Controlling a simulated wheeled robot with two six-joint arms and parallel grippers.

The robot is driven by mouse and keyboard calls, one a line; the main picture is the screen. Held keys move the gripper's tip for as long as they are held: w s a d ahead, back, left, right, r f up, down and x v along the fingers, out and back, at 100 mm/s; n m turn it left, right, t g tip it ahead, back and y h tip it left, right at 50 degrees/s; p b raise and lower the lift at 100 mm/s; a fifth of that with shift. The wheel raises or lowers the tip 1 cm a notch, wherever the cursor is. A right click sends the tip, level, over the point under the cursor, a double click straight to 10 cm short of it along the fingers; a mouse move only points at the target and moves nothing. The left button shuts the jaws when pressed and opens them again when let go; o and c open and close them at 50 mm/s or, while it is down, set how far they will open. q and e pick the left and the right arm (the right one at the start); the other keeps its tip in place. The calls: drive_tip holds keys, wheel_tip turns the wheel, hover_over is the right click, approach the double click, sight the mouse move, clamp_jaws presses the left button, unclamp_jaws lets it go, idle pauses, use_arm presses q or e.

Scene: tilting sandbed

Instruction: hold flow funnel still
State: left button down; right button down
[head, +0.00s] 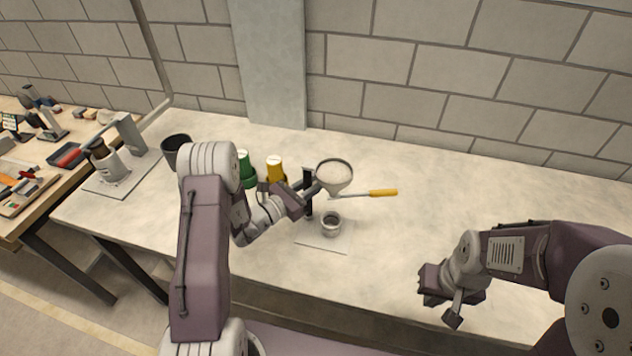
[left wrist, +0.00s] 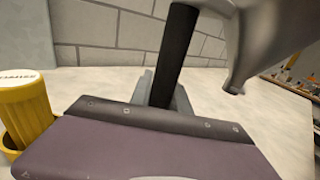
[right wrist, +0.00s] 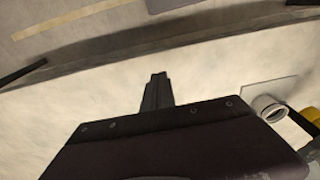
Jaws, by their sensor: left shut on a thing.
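The flow funnel (head: 336,175) is a grey metal cone with pale grains in its bowl. It sits beside a dark upright post (head: 308,182) on a small plate (head: 325,240). My left gripper (head: 304,201) is shut on the post, just left of the funnel. In the left wrist view the post (left wrist: 176,55) rises between the fingers, and part of the funnel (left wrist: 265,40) shows to its right. A small metal cup (head: 331,225) stands on the plate below the funnel. My right gripper (head: 430,297) is shut and empty over the table's front area, away from the funnel.
Yellow (head: 276,168) and green (head: 245,166) containers and a dark cup (head: 176,148) stand left. The table (head: 500,200) is clear on the right. A cluttered bench lies far left.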

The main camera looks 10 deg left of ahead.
idle(0.4)
drive_tip(key=w+a+r+n+t, duration=0.1)
drive_tip(key=w+a+r, duration=0.1)
drive_tip(key=w+r, duration=0.65)
drive_tip(key=w+a+r+n, duration=0.1)
drive_tip(key=w+a+r, duration=0.2)
drive_tip(key=w+r, duration=0.55)
wheel_tip(320, 180, up, 4)
drive_tip(key=n+t+y, duration=0.1)
drive_tip(key=n+t, duration=0.1)
hover_over(368, 193)
drive_tip(key=w+d, duration=0.3)
drive_tip(key=shift+s+d, duration=0.2)
wheel_tip(368, 193, down, 12)
drive_tip(key=shift+r, duration=0.2)
